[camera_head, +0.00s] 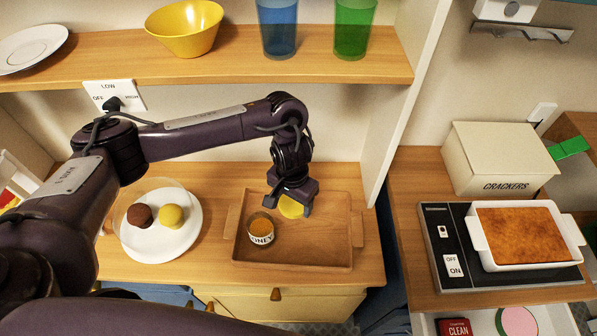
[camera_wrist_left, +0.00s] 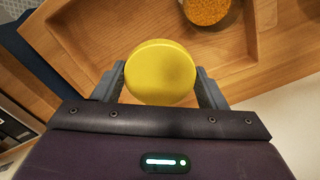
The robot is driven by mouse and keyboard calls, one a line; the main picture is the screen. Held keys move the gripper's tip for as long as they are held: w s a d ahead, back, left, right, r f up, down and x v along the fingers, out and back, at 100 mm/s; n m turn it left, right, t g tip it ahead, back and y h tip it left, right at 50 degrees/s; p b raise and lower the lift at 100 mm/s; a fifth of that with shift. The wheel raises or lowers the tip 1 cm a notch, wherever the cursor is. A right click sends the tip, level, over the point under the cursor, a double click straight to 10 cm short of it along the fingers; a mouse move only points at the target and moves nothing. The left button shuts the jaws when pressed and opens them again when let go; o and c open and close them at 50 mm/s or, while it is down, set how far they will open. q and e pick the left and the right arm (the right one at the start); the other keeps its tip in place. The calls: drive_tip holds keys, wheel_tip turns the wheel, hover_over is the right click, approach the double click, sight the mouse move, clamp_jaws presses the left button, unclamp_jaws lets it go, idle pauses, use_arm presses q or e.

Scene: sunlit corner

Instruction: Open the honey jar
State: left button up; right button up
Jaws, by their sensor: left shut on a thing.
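The honey jar (camera_head: 261,238) stands on the wooden tray (camera_head: 325,257), its mouth uncovered and amber honey showing inside. Part of the jar (camera_wrist_left: 206,10) also shows at the top of the left wrist view. My left gripper (camera_head: 290,208) is just right of and behind the jar, shut on a round yellow lid (camera_head: 292,207). In the left wrist view the lid (camera_wrist_left: 160,72) sits between the two fingers, apart from the jar. Whether the lid touches the tray is unclear. My right gripper is not in view.
A white plate (camera_head: 160,240) with a brown and a yellow round item stands left of the tray. A shelf (camera_head: 220,68) with a yellow bowl (camera_head: 185,28) and two cups runs above. A cracker box (camera_head: 500,160) and a filled white dish (camera_head: 485,240) stand right. The tray's right part is clear.

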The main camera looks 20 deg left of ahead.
use_arm(q)
drive_tip(key=shift+s+d+f, duration=0.1)
drive_tip(key=shift+f, duration=0.25)
drive_tip(key=shift+f+b, duration=0.3)
drive_tip(key=shift+s+f, duration=0.1)
drive_tip(key=shift+f, duration=0.2)
drive_tip(key=b, duration=0.9)
hover_over(294, 229)
wheel_tip(294, 229, down, 8)
drive_tip(key=shift+f, duration=0.1)
drive_tip(key=shift+f+b, duration=0.5)
drive_tip(key=shift+b, duration=0.15)
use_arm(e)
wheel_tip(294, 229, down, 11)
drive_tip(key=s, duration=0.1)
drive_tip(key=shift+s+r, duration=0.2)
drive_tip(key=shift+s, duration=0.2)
use_arm(q)
drive_tip(key=o, duration=1.2)
drive_tip(key=shift+c, duration=0.2)
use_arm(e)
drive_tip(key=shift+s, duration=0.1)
